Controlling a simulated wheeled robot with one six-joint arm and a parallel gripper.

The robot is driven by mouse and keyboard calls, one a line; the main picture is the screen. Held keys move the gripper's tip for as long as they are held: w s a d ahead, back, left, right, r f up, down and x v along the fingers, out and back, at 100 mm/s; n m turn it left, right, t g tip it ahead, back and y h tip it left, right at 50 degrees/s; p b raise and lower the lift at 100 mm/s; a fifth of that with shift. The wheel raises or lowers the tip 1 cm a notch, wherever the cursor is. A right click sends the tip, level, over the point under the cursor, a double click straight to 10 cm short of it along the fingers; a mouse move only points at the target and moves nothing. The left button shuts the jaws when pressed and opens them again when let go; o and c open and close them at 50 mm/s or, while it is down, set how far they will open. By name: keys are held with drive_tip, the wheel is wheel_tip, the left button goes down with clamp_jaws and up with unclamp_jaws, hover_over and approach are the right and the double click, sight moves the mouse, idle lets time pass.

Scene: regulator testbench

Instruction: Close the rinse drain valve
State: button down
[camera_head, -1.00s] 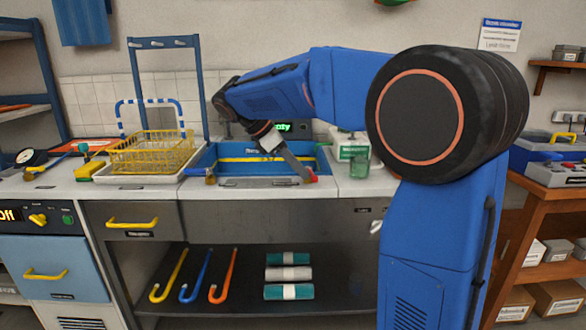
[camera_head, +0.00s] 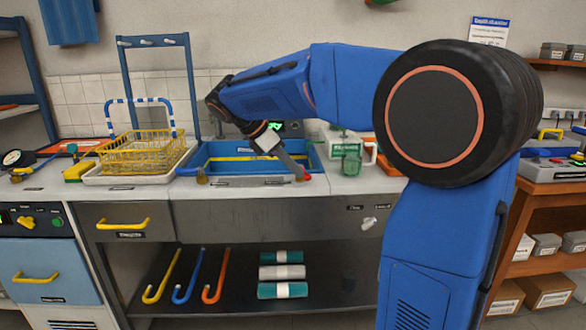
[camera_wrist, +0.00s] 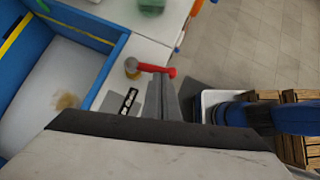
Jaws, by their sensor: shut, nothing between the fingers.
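A small valve with a red handle (camera_head: 304,176) and a brass body sits at the front right corner of the blue sink (camera_head: 222,168). In the wrist view, its brass body (camera_wrist: 132,68) stands at the left and the red handle (camera_wrist: 155,69) points right. My gripper (camera_head: 298,171) is shut and empty, pointing down close beside this handle. In the wrist view, the narrow closed fingers (camera_wrist: 163,92) end just below the handle; I cannot tell whether they touch it. A second brass valve with a blue handle (camera_head: 187,171) sits at the sink's front left corner. The labels are unreadable.
A yellow wire basket (camera_head: 145,152) stands on a white tray left of the sink. A green-capped container (camera_head: 350,165) and a white-and-green box (camera_head: 345,148) stand to the right. The counter's front edge (camera_head: 270,190) runs below the valves.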

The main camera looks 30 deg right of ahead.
drive_tip(key=d+n+t, duration=0.1)
drive_tip(key=n, duration=0.1)
drive_tip(key=s+d+n+t, duration=0.1)
drive_tip(key=shift+s+n+t, duration=0.2)
drive_tip(key=shift+n+t, duration=0.1)
drive_tip(key=shift+n, duration=0.1)
drive_tip(key=shift+w+d+n+t+y, duration=0.15)
drive_tip(key=shift+d+n+t+y, duration=0.7)
drive_tip(key=shift+d+n, duration=0.75)
drive_tip(key=shift+w+d+n+t+y, duration=0.15)
drive_tip(key=shift+d+n+t+y, duration=0.3)
drive_tip(key=shift+d+n+t, duration=1.1)
drive_tip(key=shift+a+n+g, duration=0.3)
drive_tip(key=shift+n+g, duration=0.05)
drive_tip(key=shift+g, duration=0.05)
